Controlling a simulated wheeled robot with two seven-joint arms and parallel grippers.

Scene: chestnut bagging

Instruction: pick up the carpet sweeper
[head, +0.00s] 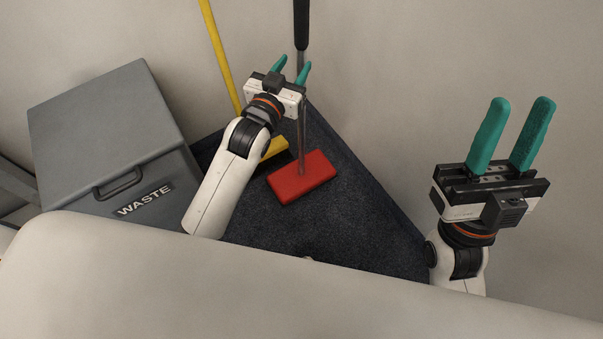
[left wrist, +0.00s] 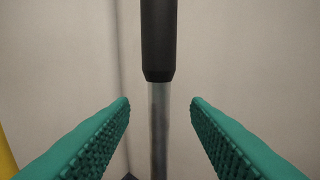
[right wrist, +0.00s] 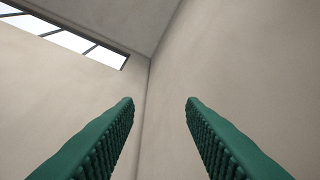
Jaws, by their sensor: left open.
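The carpet sweeper has a red head (head: 302,178) on the dark floor and an upright metal pole with a black grip (head: 301,25), standing near the wall corner. My left gripper (head: 292,66) is open, with the pole beyond its green fingers. In the left wrist view the black grip (left wrist: 158,40) and the grey pole below it (left wrist: 159,125) stand upright, centred between the fingertips. Whether the pole is between the fingers or just ahead of them is hard to tell; neither finger touches it. My right gripper (head: 512,133) is open and empty, raised at the right.
A grey waste bin (head: 100,125) stands at the left. A yellow pole (head: 222,55) with a yellow foot (head: 274,148) stands just left of the sweeper. Walls close in behind and at the right. Dark floor (head: 345,225) is clear in front of the red head.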

